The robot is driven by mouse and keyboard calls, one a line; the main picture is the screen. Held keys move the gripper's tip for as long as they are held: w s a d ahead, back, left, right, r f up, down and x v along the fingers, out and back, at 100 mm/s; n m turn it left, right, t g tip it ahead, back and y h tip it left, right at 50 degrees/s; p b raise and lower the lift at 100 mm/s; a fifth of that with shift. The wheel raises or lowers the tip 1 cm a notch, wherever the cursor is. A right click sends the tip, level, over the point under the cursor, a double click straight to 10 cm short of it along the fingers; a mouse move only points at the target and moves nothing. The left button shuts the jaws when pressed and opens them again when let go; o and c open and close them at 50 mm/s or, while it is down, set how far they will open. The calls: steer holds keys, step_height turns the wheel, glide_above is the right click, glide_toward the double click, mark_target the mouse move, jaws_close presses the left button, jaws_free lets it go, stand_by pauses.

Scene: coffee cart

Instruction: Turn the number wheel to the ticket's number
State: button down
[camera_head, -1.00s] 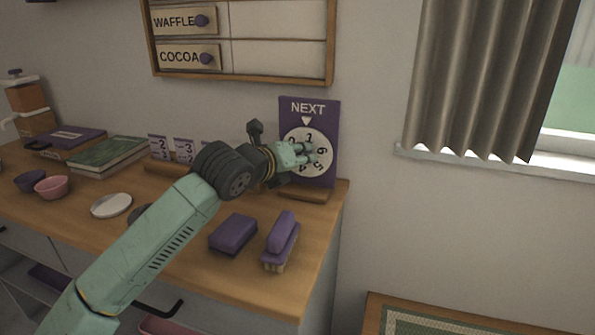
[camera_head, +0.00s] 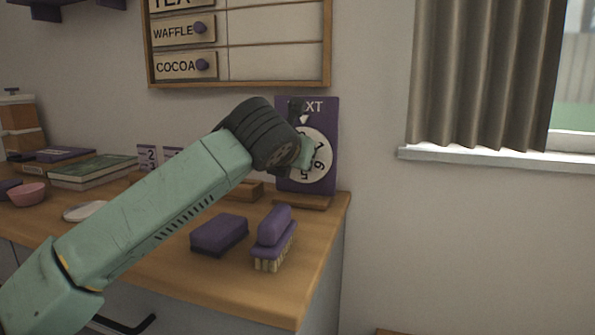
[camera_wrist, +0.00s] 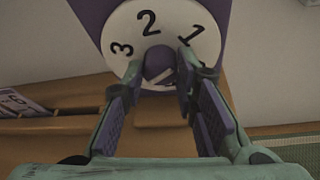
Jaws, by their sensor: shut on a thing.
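The number wheel (camera_head: 322,145) is a white disc on a purple board (camera_head: 330,185) marked NEXT, with a white pointer above the disc. In the wrist view the white disc (camera_wrist: 120,22) shows 3, 2 and 1, and a purple knob (camera_wrist: 158,62) sits at its centre. My gripper (camera_wrist: 160,82) has its two fingers around the knob, shut on it. In the head view my wrist hides the wheel's left part, so the number under the pointer is unclear. Small number tickets (camera_head: 147,157) stand left of my arm; one card (camera_wrist: 14,101) also shows in the wrist view.
A purple sponge-like block (camera_head: 219,233) and a purple-handled brush (camera_head: 273,238) lie on the counter (camera_head: 300,265) below my arm. Books (camera_head: 95,171), a pink bowl (camera_head: 28,194) and a white dish (camera_head: 85,211) are at left. A menu board (camera_head: 275,50) hangs above.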

steer(key=shift+d+r+b, duration=0.1)
steer(key=shift+b, duration=0.2)
stand_by(0.4)
steer(key=c, duration=1.3)
jaws_free()
steer(key=v, duration=1.2)
steer(key=shift+s+f, duration=0.1)
steer(key=shift+f, duration=0.1)
steer(key=shift+d, duration=0.1)
